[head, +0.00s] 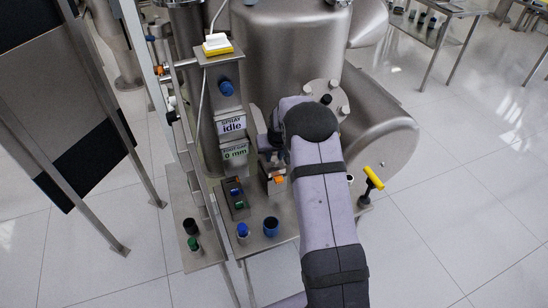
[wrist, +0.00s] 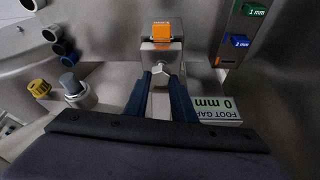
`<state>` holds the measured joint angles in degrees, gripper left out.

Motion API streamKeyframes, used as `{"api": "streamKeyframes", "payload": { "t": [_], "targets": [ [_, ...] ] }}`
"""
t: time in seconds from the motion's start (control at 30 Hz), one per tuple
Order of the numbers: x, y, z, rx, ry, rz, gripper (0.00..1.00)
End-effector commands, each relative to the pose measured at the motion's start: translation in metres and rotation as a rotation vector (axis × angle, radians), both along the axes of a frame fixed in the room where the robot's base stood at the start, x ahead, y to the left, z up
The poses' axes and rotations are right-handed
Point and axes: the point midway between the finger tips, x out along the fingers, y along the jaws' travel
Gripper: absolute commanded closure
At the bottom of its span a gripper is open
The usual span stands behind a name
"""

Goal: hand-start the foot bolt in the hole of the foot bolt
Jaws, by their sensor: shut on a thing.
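In the wrist view, my gripper (wrist: 161,78) is shut on the foot bolt (wrist: 160,68), a small pale metal piece showing between the dark blue fingertips. The bolt is in front of a metal block with an orange tab (wrist: 161,31) on it. The hole of the foot bolt is not visible, and I cannot tell whether the bolt's end is in it. In the head view, my gripper (head: 268,146) is partly hidden by my arm, above and behind the block with the orange tab (head: 279,180). I cannot make out the bolt there.
A sign (head: 235,152) reads foot gap 0 mm, below one reading spray idle (head: 231,125). A rack with blue and green tabs (head: 236,197) and blue cups (head: 271,226) stand on the metal deck. A yellow handle (head: 374,178) sticks up at right. A steel drum stands behind.

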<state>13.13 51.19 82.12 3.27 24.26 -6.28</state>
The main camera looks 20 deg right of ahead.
Motion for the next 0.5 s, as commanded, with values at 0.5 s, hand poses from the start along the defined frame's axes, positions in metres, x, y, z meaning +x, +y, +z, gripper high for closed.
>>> {"api": "streamKeyframes", "payload": {
  "t": [0.5],
  "targets": [
    [0.0003,0.0009,0.0003,-0.001,0.001,-0.058,1.00]
  ]
}}
